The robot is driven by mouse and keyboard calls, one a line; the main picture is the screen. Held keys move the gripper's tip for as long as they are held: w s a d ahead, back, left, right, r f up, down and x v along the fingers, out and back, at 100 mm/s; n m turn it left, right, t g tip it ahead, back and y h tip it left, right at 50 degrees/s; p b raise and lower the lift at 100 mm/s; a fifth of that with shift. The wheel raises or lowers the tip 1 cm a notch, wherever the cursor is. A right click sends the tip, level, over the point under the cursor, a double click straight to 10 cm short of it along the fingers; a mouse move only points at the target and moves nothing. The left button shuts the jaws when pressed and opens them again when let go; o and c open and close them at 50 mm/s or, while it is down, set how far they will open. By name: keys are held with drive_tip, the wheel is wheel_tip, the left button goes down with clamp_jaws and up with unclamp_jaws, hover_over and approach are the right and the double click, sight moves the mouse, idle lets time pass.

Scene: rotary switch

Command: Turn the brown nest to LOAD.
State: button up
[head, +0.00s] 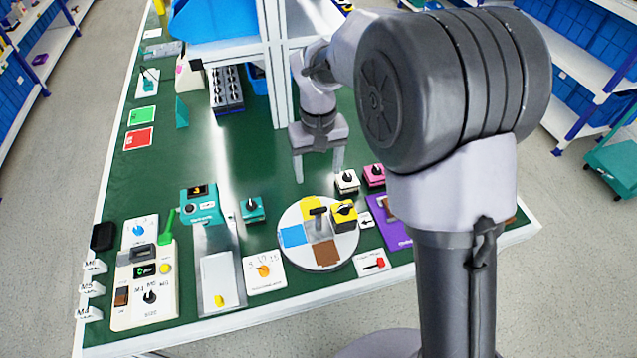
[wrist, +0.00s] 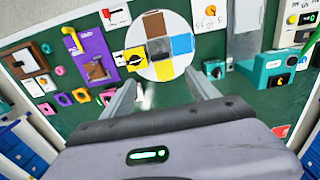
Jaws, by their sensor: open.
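A white round turntable (head: 290,262) lies near the table's front edge, with coloured nests and a dark raised handle at its middle. The brown nest (head: 327,253) faces the front edge; in the wrist view the brown nest (wrist: 154,24) is at the top of the disc. The blue nest (head: 293,236) is at its left, and a yellow nest (wrist: 164,70) is on the far side. A yellow box with a black knob (head: 343,213) stands at the disc's right edge. I cannot read a LOAD label. My gripper (head: 319,175) is open and empty, above the table behind the turntable.
A teal knob box (head: 252,210) stands left of the disc. White and pink knob boxes (head: 347,181) stand behind it at the right. A dial card (head: 264,271) and a red-arrow card (head: 373,263) flank it. A white post (head: 276,70) rises behind my gripper.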

sight(318, 209)
wheel_tip(318, 209, down, 15)
drive_tip(key=b, duration=0.4)
drive_tip(key=shift+c, duration=0.4)
clamp_jaws()
